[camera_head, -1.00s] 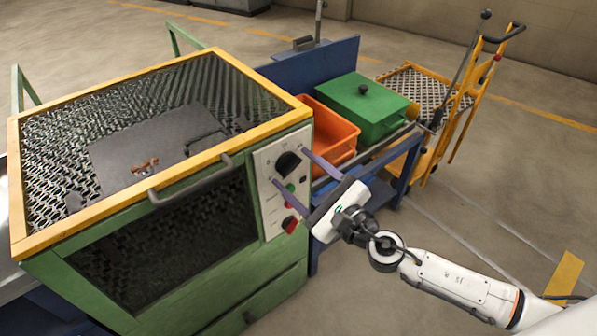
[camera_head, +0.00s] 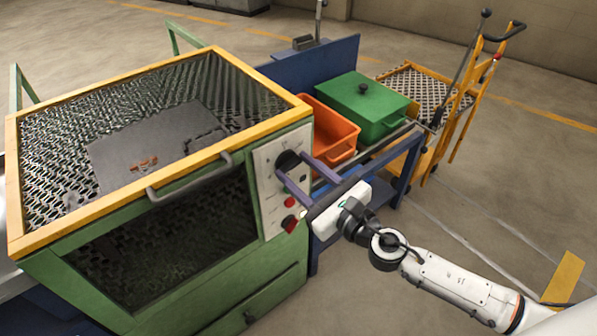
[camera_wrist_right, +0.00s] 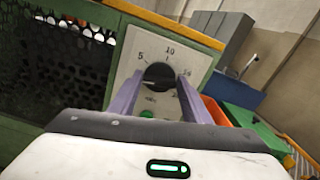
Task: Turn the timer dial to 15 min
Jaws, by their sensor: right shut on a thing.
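The timer dial (camera_head: 287,160) is a round black knob on the pale control panel (camera_head: 270,200) at the furnace's right front corner. In the right wrist view the dial (camera_wrist_right: 158,74) sits between my purple fingers, with printed 5, 10 and 15 around it. The 5 is at upper left, the 10 at top and the 15 at right, partly hidden by a finger. I cannot tell which mark the dial points to. My right gripper (camera_head: 292,164) is shut on the dial; it also shows in the right wrist view (camera_wrist_right: 158,78). My left gripper is out of view.
The green furnace (camera_head: 70,255) has a yellow-edged mesh top and a grey front handle (camera_head: 190,180). An orange bin (camera_head: 335,135) and a green lidded box (camera_head: 370,105) stand right of the panel. A yellow cart (camera_head: 460,110) is beyond.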

